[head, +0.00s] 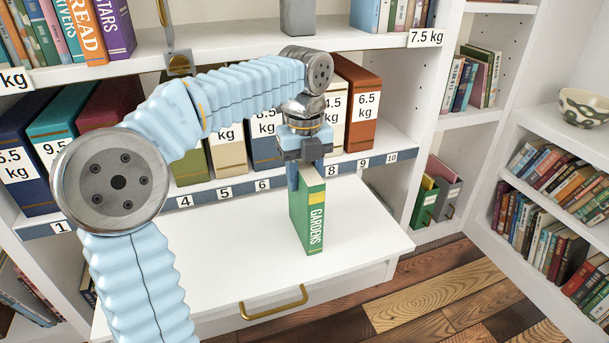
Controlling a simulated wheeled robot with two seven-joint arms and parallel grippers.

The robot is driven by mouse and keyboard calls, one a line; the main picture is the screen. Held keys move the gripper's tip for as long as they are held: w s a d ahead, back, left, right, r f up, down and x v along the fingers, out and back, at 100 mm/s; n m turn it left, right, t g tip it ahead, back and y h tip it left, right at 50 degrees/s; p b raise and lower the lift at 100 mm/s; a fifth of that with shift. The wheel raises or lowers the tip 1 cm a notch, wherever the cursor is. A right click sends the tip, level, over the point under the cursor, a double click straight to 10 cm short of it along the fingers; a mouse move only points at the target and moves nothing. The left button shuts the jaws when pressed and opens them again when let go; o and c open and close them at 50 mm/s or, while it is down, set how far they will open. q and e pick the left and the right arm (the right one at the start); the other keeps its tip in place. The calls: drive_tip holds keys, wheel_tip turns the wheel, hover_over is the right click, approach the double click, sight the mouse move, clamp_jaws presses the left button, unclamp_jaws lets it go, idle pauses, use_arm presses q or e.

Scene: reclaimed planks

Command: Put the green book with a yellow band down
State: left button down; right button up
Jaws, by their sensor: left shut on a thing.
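The green book with a yellow band (314,228), with "GARDENS" on its spine, is upright over the white pull-out surface (220,262) in front of the shelf. My left gripper (307,168) points down and is shut on the top of this book. The book's lower edge appears at or just above the white surface; I cannot tell whether it touches. My right gripper is not in view.
Behind is a shelf with a numbered strip (184,202) and several thick weight-labelled books, such as an orange-brown one (365,110). The surface left of the green book is mostly clear. A brass handle (273,303) is on its front. A bowl (583,107) stands on the right shelving.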

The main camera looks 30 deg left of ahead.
use_arm(q)
drive_tip(key=shift+f, duration=0.1)
drive_tip(key=c, duration=0.6)
unclamp_jaws()
drive_tip(key=shift+c, duration=0.2)
wheel_tip(320, 180, up, 11)
drive_tip(key=shift+f+p, duration=0.1)
drive_tip(key=shift+p, duration=1.05)
drive_tip(key=shift+r, duration=0.75)
